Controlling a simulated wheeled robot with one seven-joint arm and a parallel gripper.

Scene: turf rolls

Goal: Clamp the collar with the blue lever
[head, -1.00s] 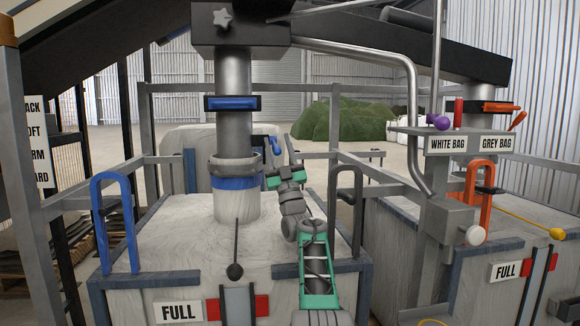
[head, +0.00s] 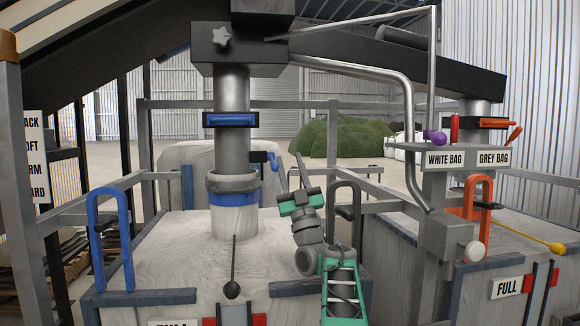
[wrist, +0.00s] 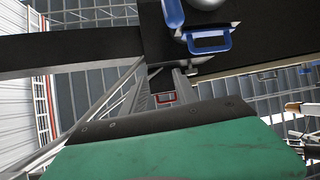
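A blue lever-like handle (head: 230,120) sits in a dark bracket across the front of the metal spout (head: 231,90). A blue loop handle (wrist: 208,42) shows in the wrist view, top right of centre. Lower down, a grey collar (head: 232,184) with a blue band (head: 234,199) circles the white bag's neck. My gripper (head: 291,160) is right of the collar, apart from it, with its fingers pointing up and spread. In the wrist view, the fingers (wrist: 163,82) show a gap with nothing held. I cannot tell whether the collar is clamped.
A second blue handle (head: 272,161) is behind, close left of my gripper. A grey looped post (head: 346,205) stands close right of my arm. A blue loop (head: 108,235) and an orange loop (head: 477,205) stand farther out. A dark beam (head: 240,50) crosses overhead.

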